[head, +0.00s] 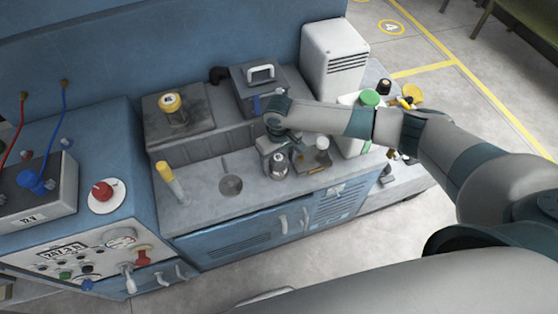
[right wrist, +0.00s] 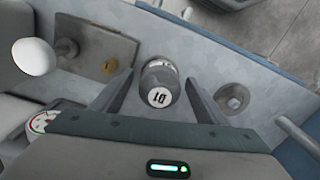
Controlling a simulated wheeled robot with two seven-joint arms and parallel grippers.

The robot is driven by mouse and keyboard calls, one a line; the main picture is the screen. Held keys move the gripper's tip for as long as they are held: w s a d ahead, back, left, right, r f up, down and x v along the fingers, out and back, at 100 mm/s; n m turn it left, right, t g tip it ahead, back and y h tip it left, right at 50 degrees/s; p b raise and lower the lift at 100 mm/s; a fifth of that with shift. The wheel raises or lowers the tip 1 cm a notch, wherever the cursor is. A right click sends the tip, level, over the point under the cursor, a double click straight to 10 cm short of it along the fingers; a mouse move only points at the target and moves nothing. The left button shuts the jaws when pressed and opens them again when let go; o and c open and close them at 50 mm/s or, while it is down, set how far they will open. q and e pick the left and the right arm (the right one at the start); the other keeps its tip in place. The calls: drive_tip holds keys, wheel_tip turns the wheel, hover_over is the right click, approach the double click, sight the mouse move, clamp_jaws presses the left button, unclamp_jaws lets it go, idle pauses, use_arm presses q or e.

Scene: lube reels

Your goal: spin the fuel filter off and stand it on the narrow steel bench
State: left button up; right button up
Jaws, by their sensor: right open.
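A silver-grey canister (head: 279,166), which looks like the fuel filter, stands on the grey steel worktop (head: 205,208) near its front edge. My right gripper (head: 272,146) is open at the filter. Its two fingers lie on either side of it in the right wrist view, with gaps showing, so I see no grip. The arm hides part of the worktop behind. My left gripper is not in view. I cannot tell which surface is the narrow steel bench.
A round recess (head: 231,185) lies left of the filter, and a yellow-topped tube (head: 171,180) stands farther left. A yellow-lidded jar (head: 174,107) stands behind.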

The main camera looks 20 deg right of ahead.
drive_tip(key=c, duration=1.3)
drive_tip(key=shift+o, duration=0.2)
drive_tip(key=shift+n+p, duration=0.3)
drive_tip(key=shift+n, duration=0.9)
drive_tip(key=shift+d+n, duration=0.1)
drive_tip(key=shift+n, duration=1.3)
drive_tip(key=shift+n, duration=0.5)
drive_tip(key=n, duration=0.4)
drive_tip(key=shift+n, duration=0.3)
